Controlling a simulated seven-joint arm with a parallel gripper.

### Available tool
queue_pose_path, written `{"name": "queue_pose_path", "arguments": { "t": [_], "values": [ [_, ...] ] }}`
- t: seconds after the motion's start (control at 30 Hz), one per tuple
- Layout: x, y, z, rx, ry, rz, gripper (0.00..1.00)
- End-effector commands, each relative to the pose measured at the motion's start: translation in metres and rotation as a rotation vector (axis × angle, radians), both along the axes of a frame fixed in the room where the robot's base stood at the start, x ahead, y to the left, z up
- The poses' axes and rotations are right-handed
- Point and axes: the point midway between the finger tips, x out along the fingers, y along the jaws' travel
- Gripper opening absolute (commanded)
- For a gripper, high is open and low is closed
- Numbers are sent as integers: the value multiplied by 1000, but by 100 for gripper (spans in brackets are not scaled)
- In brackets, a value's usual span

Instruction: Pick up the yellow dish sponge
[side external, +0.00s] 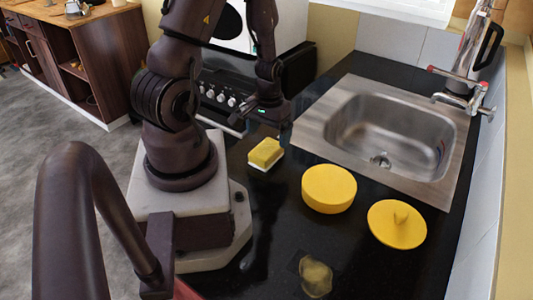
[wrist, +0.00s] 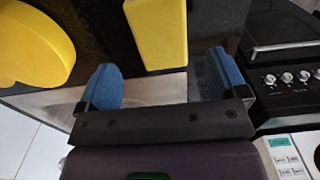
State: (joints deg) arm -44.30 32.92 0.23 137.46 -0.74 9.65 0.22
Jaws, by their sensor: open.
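The yellow dish sponge (side external: 266,152), a small block with a pale lower edge, lies on the black counter between my base and the sink. In the wrist view the sponge (wrist: 158,32) shows as a yellow block beyond the fingertips, roughly in line with the gap between them and cut off by the top edge. My gripper (wrist: 160,82) is open and empty, with its two blue finger pads apart. In the side view my gripper (side external: 272,115) is above and just behind the sponge, apart from it; its fingers are hard to make out there.
A round yellow container (side external: 329,190) stands right of the sponge, with a yellow knobbed lid (side external: 397,225) beyond it. A translucent yellowish object (side external: 315,277) is at the front. The steel sink (side external: 390,135) with a tap (side external: 463,93) is behind right. A stove (side external: 225,97) is behind.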

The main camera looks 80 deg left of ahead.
Motion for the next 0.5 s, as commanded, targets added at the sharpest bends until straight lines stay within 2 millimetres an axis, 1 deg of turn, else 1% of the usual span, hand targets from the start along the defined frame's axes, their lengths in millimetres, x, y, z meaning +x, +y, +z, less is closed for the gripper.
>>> {"name": "queue_pose_path", "arguments": {
  "t": [0.17,0.4,0.5],
  "values": [
    [-1,-1,-10,-1,1,0,92],
    [-6,-3,-43,-3,3,0,92],
    [-6,-3,-52,-1,1,0,92]
  ]
}}
